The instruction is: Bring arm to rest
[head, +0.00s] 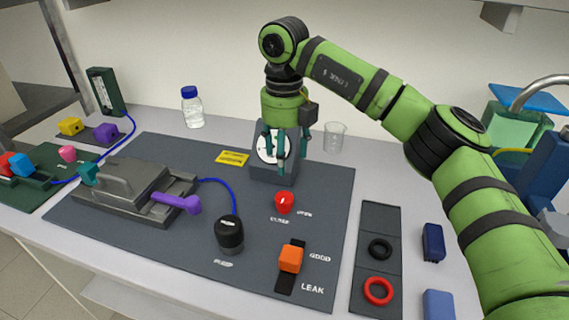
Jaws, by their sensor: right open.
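My right arm (455,165) is green with black joints. It comes in from the lower right, arches over the bench and points its gripper down. My right gripper (284,155) is open, with teal fingers and nothing visible between them. It hangs in front of the round white gauge (266,148) and partly hides its dial. I cannot tell whether the fingers touch the gauge. The red valve knob (284,201) is below the fingers. My left gripper is not in view.
A grey membrane cell (128,194) with a purple lever (176,202) sits left on the dark mat (150,245). A black knob (229,233) and an orange slider (290,258) are in front. A beaker (334,136) and bottle (192,108) stand behind. Rings lie on a right-hand strip (377,220).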

